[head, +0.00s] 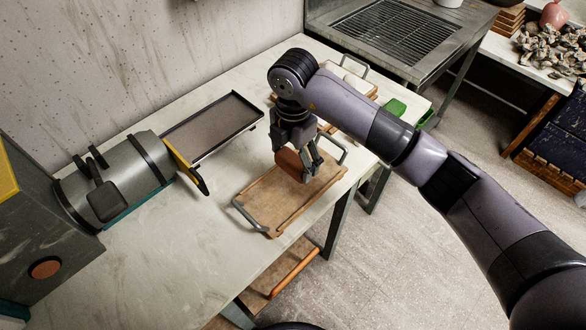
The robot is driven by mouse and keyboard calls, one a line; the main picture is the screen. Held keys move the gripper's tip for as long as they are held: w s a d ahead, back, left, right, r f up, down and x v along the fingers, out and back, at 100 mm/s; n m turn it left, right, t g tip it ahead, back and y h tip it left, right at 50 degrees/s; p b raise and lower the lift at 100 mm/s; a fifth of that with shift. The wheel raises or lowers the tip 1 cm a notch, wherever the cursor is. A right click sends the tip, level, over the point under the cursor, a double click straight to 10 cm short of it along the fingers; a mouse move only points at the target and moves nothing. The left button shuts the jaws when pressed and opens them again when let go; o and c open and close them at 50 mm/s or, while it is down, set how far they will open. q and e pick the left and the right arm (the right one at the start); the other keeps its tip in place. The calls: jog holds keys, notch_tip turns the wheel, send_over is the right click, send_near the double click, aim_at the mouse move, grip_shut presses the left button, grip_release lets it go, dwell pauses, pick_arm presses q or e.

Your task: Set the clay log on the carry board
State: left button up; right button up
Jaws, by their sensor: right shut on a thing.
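My right gripper (304,170) points down over the carry board and is shut on the clay log (289,162), a reddish-brown piece. The carry board (272,206) is a brown wooden board with a grey handle at each end, lying near the table's front edge. The log is over the board's far part; I cannot tell whether it touches the surface. The gripper hides part of the log and part of the board's far end. My left gripper is not in view.
A grey cylindrical machine (112,184) with a yellow-edged plate stands at left. A dark shallow tray (212,126) lies behind the board. Another board and a green item (396,109) lie at the table's far end. Bare table (190,262) is in front of the machine.

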aim_at(293, 172)
notch_tip(293, 172, down, 5)
jog(key=shift+f+p, duration=0.2)
jog(key=shift+p, duration=0.15)
jog(key=shift+f, duration=0.1)
jog(key=shift+f, duration=0.15)
jog(key=o, duration=1.4)
jog(key=shift+r, duration=0.25)
notch_tip(293, 172, up, 12)
jog(key=shift+f+b, duration=0.1)
jog(key=shift+b, duration=1.15)
